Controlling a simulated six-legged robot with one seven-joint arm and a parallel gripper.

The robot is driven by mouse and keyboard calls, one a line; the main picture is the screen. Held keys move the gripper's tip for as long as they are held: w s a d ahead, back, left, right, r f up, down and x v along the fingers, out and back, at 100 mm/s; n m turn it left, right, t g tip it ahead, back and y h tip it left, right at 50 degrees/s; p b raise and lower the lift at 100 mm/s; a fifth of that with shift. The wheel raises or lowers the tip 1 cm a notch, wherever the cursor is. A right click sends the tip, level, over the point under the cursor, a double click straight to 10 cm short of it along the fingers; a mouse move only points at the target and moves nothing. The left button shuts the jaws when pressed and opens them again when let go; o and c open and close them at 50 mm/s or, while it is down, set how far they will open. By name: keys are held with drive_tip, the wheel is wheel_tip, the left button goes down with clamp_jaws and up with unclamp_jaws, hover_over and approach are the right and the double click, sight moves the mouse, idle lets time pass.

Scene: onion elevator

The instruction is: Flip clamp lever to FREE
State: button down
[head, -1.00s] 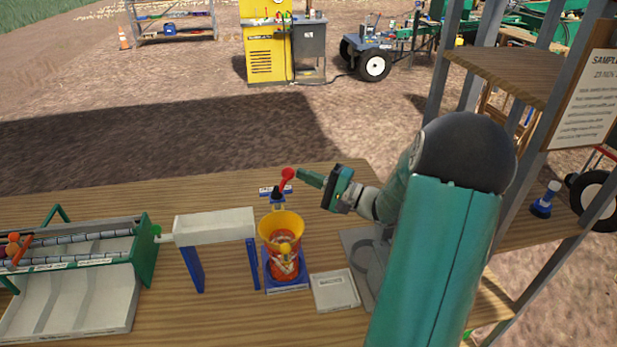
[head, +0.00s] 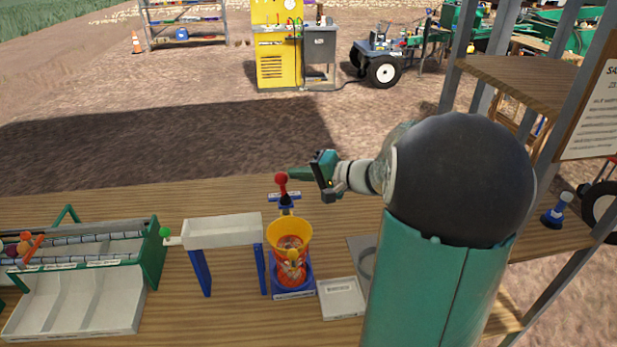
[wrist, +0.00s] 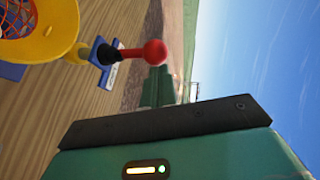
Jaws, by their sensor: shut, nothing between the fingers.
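The clamp lever (head: 282,183) is a short red lever with a round red knob, on a black pivot and blue base (head: 285,201) behind the yellow funnel. In the head view it stands nearly upright. My gripper (head: 292,175) is shut and empty, its fingertips close to the right side of the knob; I cannot tell whether they touch. In the wrist view the red knob (wrist: 154,52) shows beside my green fingers (wrist: 157,88). A white label (wrist: 114,72) lies on the blue base, its text too small to read.
The orange container with the yellow funnel (head: 289,233) stands just in front of the lever. A white trough (head: 222,231) on blue legs and a green sorting rack (head: 152,262) are at left. A small white tray (head: 341,299) lies at front right. The table behind the lever is clear.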

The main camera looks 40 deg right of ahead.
sight(281, 173)
drive_tip(key=shift+w+a+r+n+g+h, duration=0.2)
drive_tip(key=shift+w+a+n+g+h, duration=0.1)
drive_tip(key=shift+a+g+h, duration=0.15)
drive_tip(key=shift+w+a+r+n+g+h, duration=0.15)
drive_tip(key=shift+a+n+g+h, duration=0.2)
drive_tip(key=shift+a, duration=0.2)
drive_tip(key=shift+w+a+n+g+h, duration=0.3)
drive_tip(key=shift+a+g+h, duration=0.1)
drive_tip(key=shift+a+h, duration=0.15)
drive_tip(key=shift+a, duration=0.1)
